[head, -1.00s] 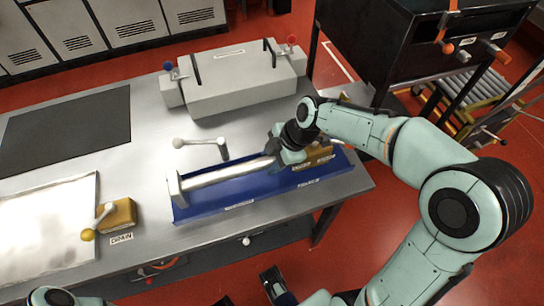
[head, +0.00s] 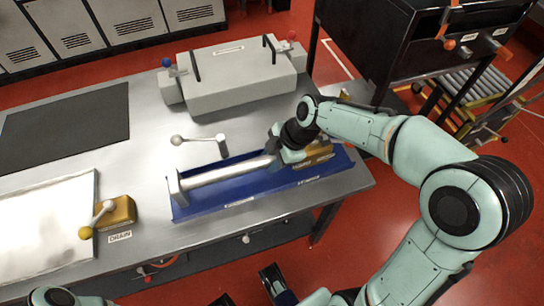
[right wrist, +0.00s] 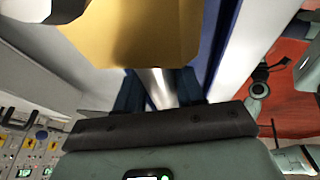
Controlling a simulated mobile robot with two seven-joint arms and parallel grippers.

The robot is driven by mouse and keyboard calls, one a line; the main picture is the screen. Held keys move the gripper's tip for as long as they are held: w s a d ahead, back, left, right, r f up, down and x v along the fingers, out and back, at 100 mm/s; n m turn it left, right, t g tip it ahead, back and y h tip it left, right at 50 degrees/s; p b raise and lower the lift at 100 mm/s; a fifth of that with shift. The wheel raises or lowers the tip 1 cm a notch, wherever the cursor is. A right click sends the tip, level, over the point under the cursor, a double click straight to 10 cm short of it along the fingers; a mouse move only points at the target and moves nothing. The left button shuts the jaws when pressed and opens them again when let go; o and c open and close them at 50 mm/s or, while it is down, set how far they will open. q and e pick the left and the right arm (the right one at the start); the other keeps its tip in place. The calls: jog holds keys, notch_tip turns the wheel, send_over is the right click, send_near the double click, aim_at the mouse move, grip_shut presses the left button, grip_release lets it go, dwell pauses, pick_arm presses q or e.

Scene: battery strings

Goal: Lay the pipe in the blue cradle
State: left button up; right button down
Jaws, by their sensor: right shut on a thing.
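The pipe (head: 222,173) is a pale metal tube lying lengthwise over the long blue cradle (head: 240,202). Its left end is by a grey upright end piece (head: 177,188). Its right part runs into my right gripper (head: 276,158), close to a gold block (head: 318,151) at the cradle's right end. In the right wrist view the pipe (right wrist: 159,88) passes between the dark fingers of the gripper (right wrist: 158,92), which is shut on it. The gold block (right wrist: 140,30) fills the top there. I cannot tell whether the pipe's underside touches the cradle.
A grey box with handles (head: 235,85) stands behind the cradle. A small lever (head: 200,140) lies just behind it. A brass drain valve (head: 117,211) and a white tray (head: 45,269) are at left, with a dark mat (head: 65,128) beyond. A black cabinet (head: 385,45) stands at right.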

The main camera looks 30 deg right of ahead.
jog(key=c, duration=0.6)
grip_release()
jog(key=shift+r, duration=0.1)
jog(key=shift+p+v, duration=1.1)
jog(key=shift+v, duration=5.6)
